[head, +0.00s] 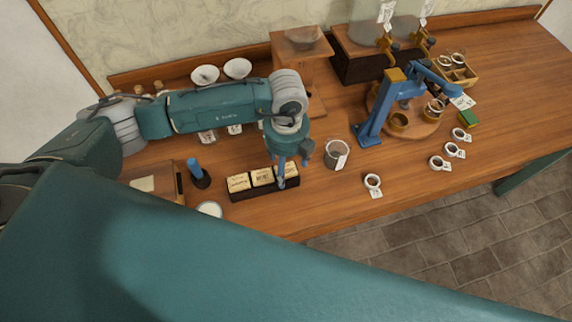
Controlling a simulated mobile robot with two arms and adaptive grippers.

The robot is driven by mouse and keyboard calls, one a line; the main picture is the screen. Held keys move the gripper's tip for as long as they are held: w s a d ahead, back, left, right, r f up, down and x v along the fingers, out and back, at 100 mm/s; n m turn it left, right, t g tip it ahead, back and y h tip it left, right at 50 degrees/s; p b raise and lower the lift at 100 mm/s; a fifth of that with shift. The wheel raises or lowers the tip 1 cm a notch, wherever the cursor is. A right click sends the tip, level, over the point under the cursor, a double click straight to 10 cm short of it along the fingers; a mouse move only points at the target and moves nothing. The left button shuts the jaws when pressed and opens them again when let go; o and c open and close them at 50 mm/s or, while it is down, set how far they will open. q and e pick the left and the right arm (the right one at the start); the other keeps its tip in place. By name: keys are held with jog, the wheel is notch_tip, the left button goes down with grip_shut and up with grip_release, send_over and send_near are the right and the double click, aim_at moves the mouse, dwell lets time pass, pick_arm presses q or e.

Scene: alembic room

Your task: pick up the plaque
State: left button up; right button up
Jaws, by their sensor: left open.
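Three cream plaques with dark lettering sit side by side in a dark holder (262,193) near the table's front edge: a left one (238,182), a middle one (262,176) and a right one (291,170). I cannot tell which of them the task means. My left gripper (292,172) points down at the right plaque, its blue fingers open and partly covering it. I cannot tell whether the fingers touch it. My right gripper is not in view.
A glass beaker (337,154) stands right of the holder, with a tagged small cup (372,182) beyond. A blue tamper-like tool (198,174) and a white round dish (210,209) stand to the left. A blue lever press (380,115) stands farther right.

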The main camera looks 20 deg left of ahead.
pick_arm(q)
jog(key=shift+s+f, duration=0.1)
jog(key=shift+f, duration=0.45)
jog(key=c, duration=1.1)
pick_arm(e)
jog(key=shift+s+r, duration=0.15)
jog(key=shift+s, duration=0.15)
